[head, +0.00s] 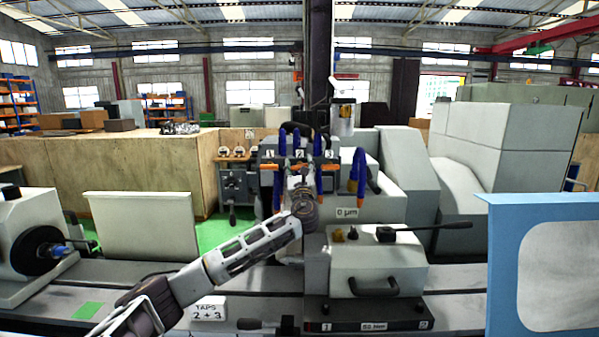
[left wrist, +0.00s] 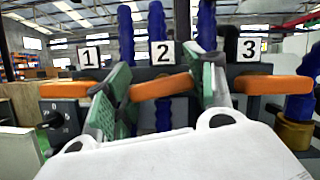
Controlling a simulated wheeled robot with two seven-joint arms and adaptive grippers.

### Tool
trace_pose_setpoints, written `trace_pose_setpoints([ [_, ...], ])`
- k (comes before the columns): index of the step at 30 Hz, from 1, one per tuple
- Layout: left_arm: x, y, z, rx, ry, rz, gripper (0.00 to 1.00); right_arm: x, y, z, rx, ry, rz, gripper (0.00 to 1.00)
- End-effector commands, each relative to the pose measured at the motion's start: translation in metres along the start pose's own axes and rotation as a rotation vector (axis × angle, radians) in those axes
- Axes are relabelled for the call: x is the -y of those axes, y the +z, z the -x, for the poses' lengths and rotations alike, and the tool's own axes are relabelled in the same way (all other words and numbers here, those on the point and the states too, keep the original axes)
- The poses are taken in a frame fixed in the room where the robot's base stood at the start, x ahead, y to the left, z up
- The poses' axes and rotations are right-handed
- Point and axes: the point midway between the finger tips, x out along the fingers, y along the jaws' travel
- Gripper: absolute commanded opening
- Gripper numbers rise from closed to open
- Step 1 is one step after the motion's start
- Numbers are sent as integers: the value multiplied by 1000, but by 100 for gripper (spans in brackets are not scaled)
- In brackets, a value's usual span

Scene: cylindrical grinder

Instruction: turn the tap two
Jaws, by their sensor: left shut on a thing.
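Three taps with orange lever handles sit in a row under labels 1, 2 and 3, with blue hoses behind them. The tap two handle (left wrist: 160,87) lies across, its right end tilted slightly up, below the 2 label (left wrist: 162,52). My left gripper (left wrist: 163,84) is shut on this handle, with a green-padded finger at either end. In the head view my left gripper (head: 301,178) reaches up to the tap row and hides most of tap two. The tap one handle (left wrist: 64,90) and tap three handle (left wrist: 273,85) lie about level on either side. My right gripper is out of view.
A card reading "TAPS 2 + 3" (head: 208,309) stands on the machine bed at the front. A grey block with a black handle (head: 375,270) is right of my left arm. A blue-framed panel (head: 545,265) stands at the far right.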

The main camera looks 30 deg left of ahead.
Motion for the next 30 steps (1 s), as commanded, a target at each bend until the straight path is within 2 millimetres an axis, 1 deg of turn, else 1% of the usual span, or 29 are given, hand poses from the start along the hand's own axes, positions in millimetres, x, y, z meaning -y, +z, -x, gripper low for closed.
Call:
trace_pose_setpoints([
  [1, 0, -2, 1, 2, 12, 30, 31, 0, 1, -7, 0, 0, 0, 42],
  [15, -2, -2, 1, 2, 145, 351, 31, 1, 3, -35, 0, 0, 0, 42],
  [30, -3, -2, 1, 0, 308, 742, 31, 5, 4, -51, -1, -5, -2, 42],
])
